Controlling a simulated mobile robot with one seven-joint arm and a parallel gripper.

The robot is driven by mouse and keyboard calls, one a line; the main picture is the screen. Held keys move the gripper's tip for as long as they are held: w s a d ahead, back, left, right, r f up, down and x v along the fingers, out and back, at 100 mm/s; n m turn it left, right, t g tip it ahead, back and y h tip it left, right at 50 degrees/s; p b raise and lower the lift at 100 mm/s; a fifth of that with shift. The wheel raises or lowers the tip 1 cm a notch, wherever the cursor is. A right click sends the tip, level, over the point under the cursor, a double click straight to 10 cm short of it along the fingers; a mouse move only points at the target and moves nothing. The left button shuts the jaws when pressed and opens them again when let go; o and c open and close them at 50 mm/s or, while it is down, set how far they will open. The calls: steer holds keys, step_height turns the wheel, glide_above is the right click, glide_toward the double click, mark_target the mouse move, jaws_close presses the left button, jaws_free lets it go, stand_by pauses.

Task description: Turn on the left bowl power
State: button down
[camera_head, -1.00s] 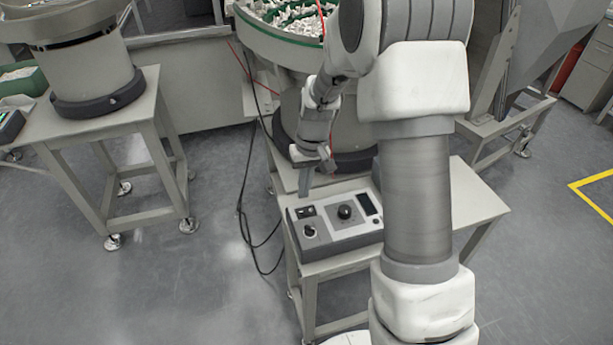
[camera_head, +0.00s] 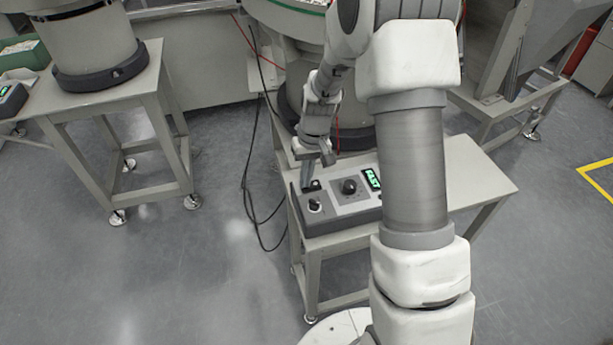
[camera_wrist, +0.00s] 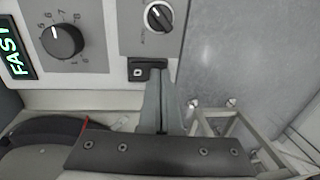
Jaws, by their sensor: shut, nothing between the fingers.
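A grey control box (camera_head: 340,222) sits on the table in front of the middle bowl feeder. It has a large dial (camera_wrist: 62,41), a smaller knob (camera_wrist: 158,16) and a black rocker switch (camera_wrist: 137,72). Its display (camera_wrist: 17,50) is lit green and reads "FAST" in the wrist view. My gripper (camera_head: 307,187) is shut and empty. It points down with its fingertips (camera_wrist: 160,72) at the rocker switch, covering part of it; I cannot tell whether they touch. The middle bowl (camera_head: 292,6) stands behind, mostly cut off and partly hidden by my arm.
Another bowl feeder (camera_head: 90,50) stands on its own table at the left, with a control box (camera_head: 10,100) at the picture's edge. Black cables (camera_head: 250,185) hang beside the middle table (camera_head: 475,185).

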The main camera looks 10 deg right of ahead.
steer(key=shift+f, duration=0.1)
steer(key=shift+d+r, duration=0.2)
steer(key=shift+d, duration=0.65)
step_height(320, 180, up, 14)
steer(key=a+p, duration=0.1)
steer(key=p, duration=0.4)
steer(key=shift+a+p, duration=0.4)
